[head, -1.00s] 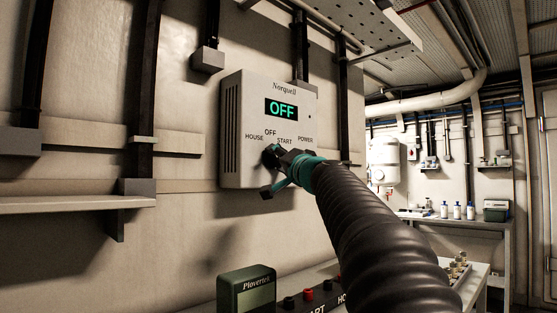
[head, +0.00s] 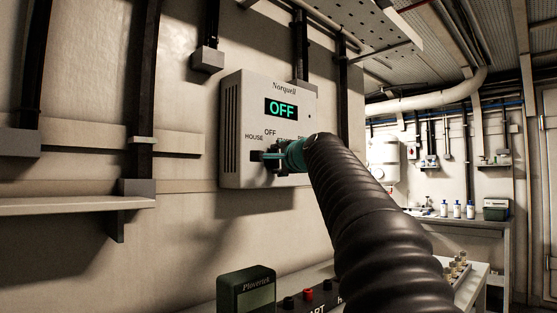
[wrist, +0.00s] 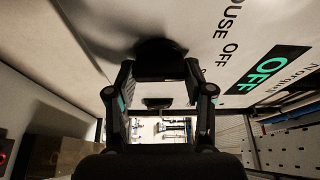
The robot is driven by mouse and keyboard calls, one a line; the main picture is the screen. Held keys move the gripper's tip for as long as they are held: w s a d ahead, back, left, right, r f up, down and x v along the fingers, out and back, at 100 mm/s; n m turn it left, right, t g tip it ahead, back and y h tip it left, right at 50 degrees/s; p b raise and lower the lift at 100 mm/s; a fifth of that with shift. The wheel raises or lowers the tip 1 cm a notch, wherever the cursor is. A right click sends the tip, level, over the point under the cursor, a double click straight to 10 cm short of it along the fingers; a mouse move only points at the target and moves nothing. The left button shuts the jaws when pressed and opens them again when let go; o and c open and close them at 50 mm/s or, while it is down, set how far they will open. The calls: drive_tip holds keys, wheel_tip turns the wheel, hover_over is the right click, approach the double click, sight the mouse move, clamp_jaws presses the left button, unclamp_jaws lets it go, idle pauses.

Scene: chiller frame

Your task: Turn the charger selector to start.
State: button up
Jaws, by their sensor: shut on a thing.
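The charger (head: 235,110) is a pale box on the wall with a lit display (head: 281,109) reading OFF in green. Labels HOUSE, OFF, START and POWER run in an arc below it; my gripper and arm partly cover START and POWER. My gripper (head: 268,157) is at the lower front of the box, shut on the selector, which it hides in the head view. In the wrist view, the dark round selector (wrist: 160,50) shows at the charger's face, between and just beyond the fingers of my gripper (wrist: 158,74). The selector's pointing direction cannot be made out.
A green Plovertek device (head: 246,290) and a black panel with red and black terminals (head: 308,295) are below the charger. A wall shelf (head: 75,205) is at left, a perforated tray (head: 355,25) above. A far bench (head: 455,224) holds bottles.

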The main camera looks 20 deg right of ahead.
drive_tip(key=shift+m+g+y, duration=0.4)
drive_tip(key=shift+m+g, duration=0.45)
drive_tip(key=shift+m, duration=1.1)
drive_tip(key=shift+m+g+y, duration=0.4)
drive_tip(key=shift+m+g, duration=0.45)
drive_tip(key=shift+m, duration=1.1)
drive_tip(key=o, duration=1.1)
drive_tip(key=shift+a, duration=0.1)
drive_tip(key=shift+o, duration=0.2)
